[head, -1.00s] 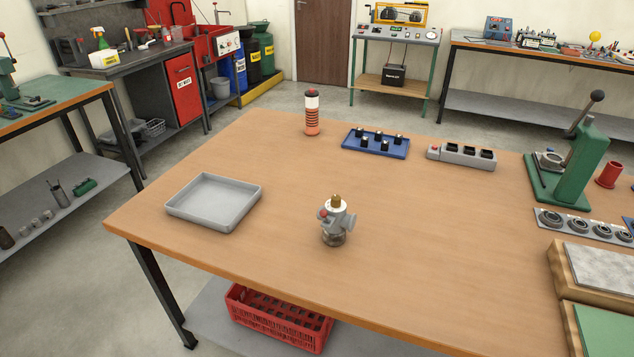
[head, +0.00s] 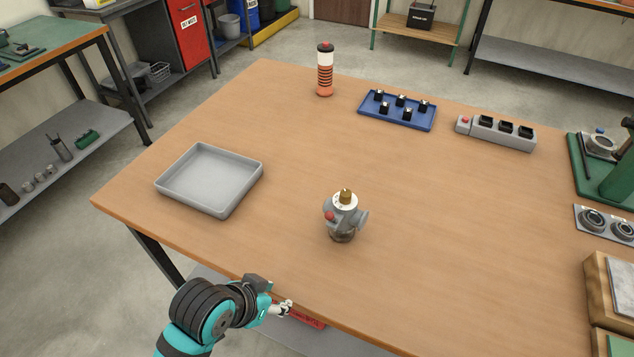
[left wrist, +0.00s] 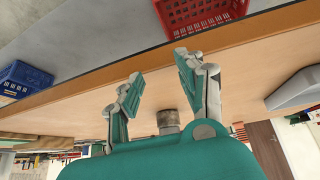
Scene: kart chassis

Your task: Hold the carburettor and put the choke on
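The carburettor (head: 343,218) stands upright near the middle of the table, grey with a brass top, a red knob on its left side and a darker bowl below. My left gripper (head: 284,308) is low at the table's front edge, in front of and left of the carburettor, not touching it. In the left wrist view my left gripper (left wrist: 158,74) has its fingers spread and empty, with the carburettor's bowl (left wrist: 168,120) showing beyond them. I cannot pick out the choke for sure; several small black parts (head: 401,100) sit on a blue tray. My right gripper is out of view.
An empty grey tray (head: 168,186) lies at the left. A red-and-white bottle (head: 325,72), the blue tray (head: 366,112) and a grey block with black sockets (head: 497,133) stand at the back. A green press (head: 612,170) stands right. The table around the carburettor is clear.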

